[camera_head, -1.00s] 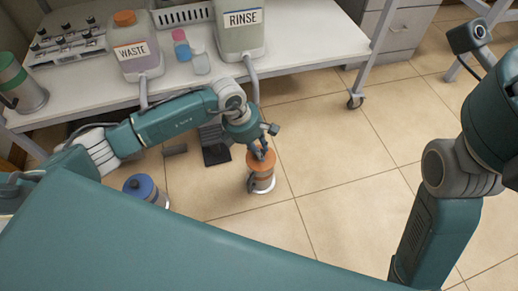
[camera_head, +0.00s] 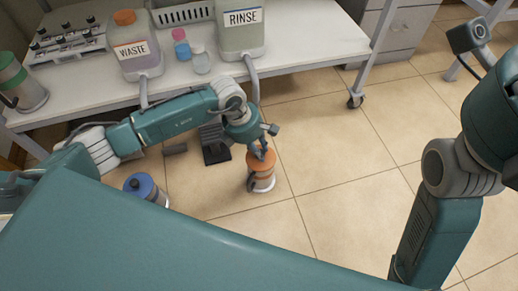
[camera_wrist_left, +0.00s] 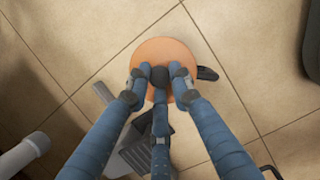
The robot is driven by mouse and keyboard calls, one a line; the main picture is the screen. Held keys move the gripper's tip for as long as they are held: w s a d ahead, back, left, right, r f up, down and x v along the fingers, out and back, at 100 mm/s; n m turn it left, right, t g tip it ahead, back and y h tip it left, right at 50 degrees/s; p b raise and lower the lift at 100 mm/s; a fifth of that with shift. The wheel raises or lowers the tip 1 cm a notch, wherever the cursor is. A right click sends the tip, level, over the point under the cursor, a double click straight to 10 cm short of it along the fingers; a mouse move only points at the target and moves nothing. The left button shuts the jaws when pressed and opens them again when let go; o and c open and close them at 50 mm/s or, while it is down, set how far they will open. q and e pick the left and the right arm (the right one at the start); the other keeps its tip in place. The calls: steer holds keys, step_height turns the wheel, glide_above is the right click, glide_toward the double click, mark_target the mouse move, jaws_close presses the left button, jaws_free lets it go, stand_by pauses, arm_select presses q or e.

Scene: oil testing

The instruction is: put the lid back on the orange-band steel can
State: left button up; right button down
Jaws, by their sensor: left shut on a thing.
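The orange-band steel can (camera_head: 262,183) appears to stand upright on the tiled floor in the middle of the head view. Its orange lid (camera_head: 262,161) is at the can's top; I cannot tell whether it is fully seated. My left gripper (camera_head: 260,151) comes down from above and is shut on the lid's dark knob. In the left wrist view the orange lid (camera_wrist_left: 165,49) fills the space beyond the fingers, with the knob (camera_wrist_left: 159,76) between the fingertips. The can's dark handle (camera_wrist_left: 207,73) sticks out to the right. My right gripper is outside the view.
A blue-lidded can (camera_head: 145,188) is left of the orange one. Dark grey objects (camera_head: 214,150) lie behind it. The white table (camera_head: 300,55) behind bears a waste jug (camera_head: 136,60), a rinse jug (camera_head: 241,35) and a green-banded can (camera_head: 22,88). The floor to the right is clear.

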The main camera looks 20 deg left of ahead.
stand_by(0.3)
arm_select(q)
steer(key=o, duration=1.6)
steer(key=shift+c, duration=0.2)
steer(key=shift+r, duration=0.1)
